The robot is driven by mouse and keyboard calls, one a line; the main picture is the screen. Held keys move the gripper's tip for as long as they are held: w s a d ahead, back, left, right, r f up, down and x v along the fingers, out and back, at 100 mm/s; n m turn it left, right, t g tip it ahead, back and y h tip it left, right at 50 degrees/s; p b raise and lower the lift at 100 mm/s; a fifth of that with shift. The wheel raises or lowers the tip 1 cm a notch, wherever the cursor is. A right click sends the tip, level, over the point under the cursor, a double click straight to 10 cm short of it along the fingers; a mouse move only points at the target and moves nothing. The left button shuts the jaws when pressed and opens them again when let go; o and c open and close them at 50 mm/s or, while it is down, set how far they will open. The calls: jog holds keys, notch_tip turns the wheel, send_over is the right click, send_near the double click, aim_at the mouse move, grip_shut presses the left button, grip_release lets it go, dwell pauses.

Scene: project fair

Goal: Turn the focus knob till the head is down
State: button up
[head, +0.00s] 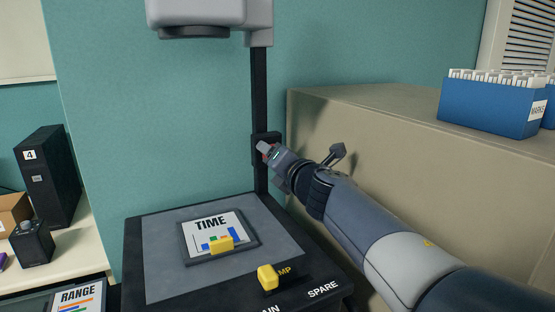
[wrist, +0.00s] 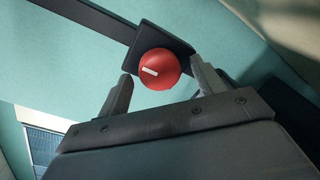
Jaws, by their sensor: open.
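The focus knob (wrist: 159,69) is red and round with a white pointer mark, on a dark block (head: 260,158) partway up a black post (head: 260,90). In the wrist view it sits between the tips of my open gripper (wrist: 161,88), with a gap visible on each side. In the head view my gripper (head: 266,151) is at the block and hides most of the knob. The grey head (head: 200,14) is at the top of the post, high above the stage (head: 165,270), and is cut off by the picture's upper edge.
A framed TIME chart (head: 196,246) with a yellow block (head: 221,244) lies on the stage. A yellow lamp switch (head: 268,277) is on the front panel. A beige cabinet (head: 400,140) with a blue file box (head: 490,105) stands close on the right, beside my arm.

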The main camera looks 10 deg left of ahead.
jog(key=f+p+v, duration=0.1)
jog(key=v, duration=0.9)
jog(key=shift+s+d+r, duration=0.25)
jog(key=shift+s+r, duration=0.1)
jog(key=shift+r, duration=0.1)
jog(key=shift+w, duration=0.1)
jog(key=r+x, duration=0.1)
jog(key=x, duration=0.9)
jog(key=shift+w+a+f+b, duration=0.25)
jog(key=shift+w+f+b, duration=0.05)
jog(key=shift+f+b, duration=0.15)
jog(key=shift+s+d, duration=0.1)
